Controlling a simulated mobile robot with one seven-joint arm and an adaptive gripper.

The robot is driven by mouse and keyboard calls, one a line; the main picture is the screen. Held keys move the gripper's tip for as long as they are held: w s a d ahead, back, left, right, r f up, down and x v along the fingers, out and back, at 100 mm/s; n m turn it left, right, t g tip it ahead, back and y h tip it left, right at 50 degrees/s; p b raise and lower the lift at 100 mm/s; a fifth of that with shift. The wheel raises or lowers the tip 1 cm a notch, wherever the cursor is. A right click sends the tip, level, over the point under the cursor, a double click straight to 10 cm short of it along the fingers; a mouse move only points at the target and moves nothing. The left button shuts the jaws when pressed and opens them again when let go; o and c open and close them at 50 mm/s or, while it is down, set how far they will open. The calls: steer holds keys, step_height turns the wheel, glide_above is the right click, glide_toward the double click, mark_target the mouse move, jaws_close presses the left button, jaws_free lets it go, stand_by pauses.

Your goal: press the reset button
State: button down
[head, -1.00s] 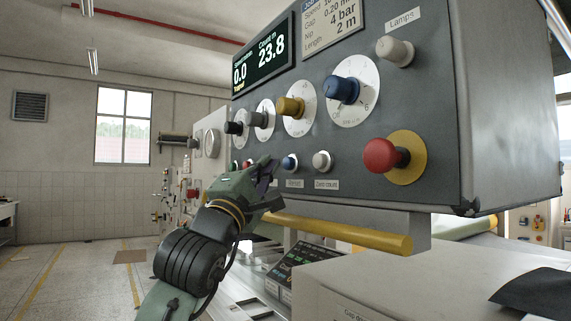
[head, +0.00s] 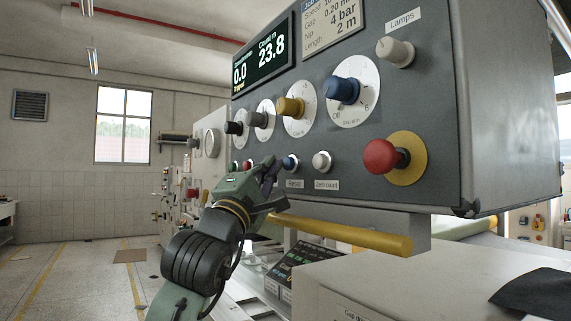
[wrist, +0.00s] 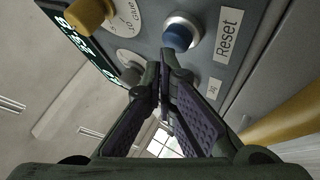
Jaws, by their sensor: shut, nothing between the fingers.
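The reset button is a blue round push button (head: 290,163) in a metal ring on the lower row of the grey control panel (head: 420,120). A white label below it is partly readable. In the wrist view the blue button (wrist: 178,37) shows near the top, beside a label reading "Reset" (wrist: 228,35). My gripper (head: 274,168) is shut and empty, just left of the blue button in the head view. In the wrist view the closed fingertips (wrist: 163,68) lie just below the button in the picture. I cannot tell whether they touch the panel.
A white button (head: 322,162) labelled "Zero count" sits right of the blue one, a red button (head: 247,166) left. A red mushroom button (head: 385,156) is further right. Blue (head: 342,90) and yellow (head: 290,107) knobs protrude above. A yellow bar (head: 345,232) runs below.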

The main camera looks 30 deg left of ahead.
steer(key=shift+w+d, duration=0.25)
steer(key=shift+w, duration=0.2)
stand_by(0.5)
stand_by(0.3)
steer(key=shift+s+a, duration=0.45)
steer(key=shift+s, duration=0.3)
steer(key=s, duration=0.1)
steer(key=s+a, duration=0.1)
steer(key=s, duration=0.1)
steer(key=s+a, duration=0.1)
steer(key=shift+s+a, duration=0.2)
steer(key=shift+a, duration=0.05)
stand_by(0.7)
